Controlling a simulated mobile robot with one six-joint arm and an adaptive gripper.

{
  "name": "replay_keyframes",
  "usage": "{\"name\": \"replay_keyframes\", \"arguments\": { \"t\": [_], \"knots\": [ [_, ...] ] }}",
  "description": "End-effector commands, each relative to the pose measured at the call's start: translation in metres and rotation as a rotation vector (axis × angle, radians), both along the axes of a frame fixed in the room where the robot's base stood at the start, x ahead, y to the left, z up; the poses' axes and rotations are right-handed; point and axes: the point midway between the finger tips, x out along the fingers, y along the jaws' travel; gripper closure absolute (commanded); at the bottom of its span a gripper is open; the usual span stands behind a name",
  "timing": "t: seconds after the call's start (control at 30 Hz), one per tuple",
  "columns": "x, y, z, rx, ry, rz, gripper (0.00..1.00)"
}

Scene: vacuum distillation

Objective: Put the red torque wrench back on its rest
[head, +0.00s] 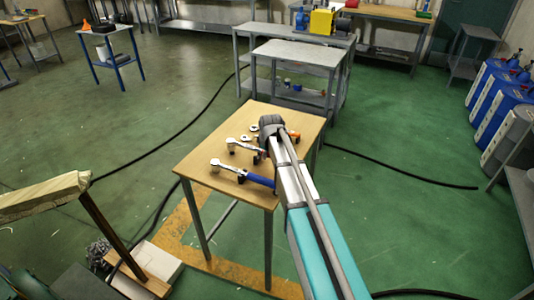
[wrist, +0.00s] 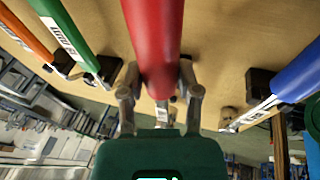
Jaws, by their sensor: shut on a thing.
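The red torque wrench (wrist: 152,40) shows in the wrist view, its red handle running up from between the two fingers of my gripper (wrist: 160,90). My gripper is shut on it near the lower end of the red part. In the head view a wrench with a silver head (head: 232,146) lies across the table beside my arm; its handle is mostly hidden by my wrist. My gripper's fingers are hidden there too. I cannot tell whether the red wrench touches a rest.
A blue-handled wrench (head: 259,180) lies nearer the front of the wooden table (head: 200,165). It is right of the red one in the wrist view, with green (wrist: 66,32) and orange (wrist: 28,32) wrenches left. A grey bench (head: 300,53) stands behind.

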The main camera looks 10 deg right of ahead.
Motion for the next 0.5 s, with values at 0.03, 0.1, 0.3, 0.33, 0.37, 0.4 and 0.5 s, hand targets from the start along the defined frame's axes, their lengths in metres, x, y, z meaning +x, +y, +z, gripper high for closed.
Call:
{"name": "replay_keyframes", "arguments": {
  "t": [0.03,0.1,0.3,0.33,0.37,0.4,0.5],
  "knots": [
    [0.0003,0.0001,-0.0016,0.000,-0.001,0.000,1.00],
    [0.0002,0.0001,-0.0029,0.000,-0.001,0.000,1.00],
    [0.0002,0.0001,-0.0066,0.000,-0.001,0.000,1.00],
    [0.0003,0.0000,-0.0071,0.000,-0.001,0.000,1.00],
    [0.0003,0.0000,-0.0077,0.000,-0.001,0.000,1.00],
    [0.0002,0.0000,-0.0084,0.000,-0.001,0.000,1.00],
    [0.0002,0.0000,-0.0103,0.000,-0.001,0.000,1.00]
  ]
}}
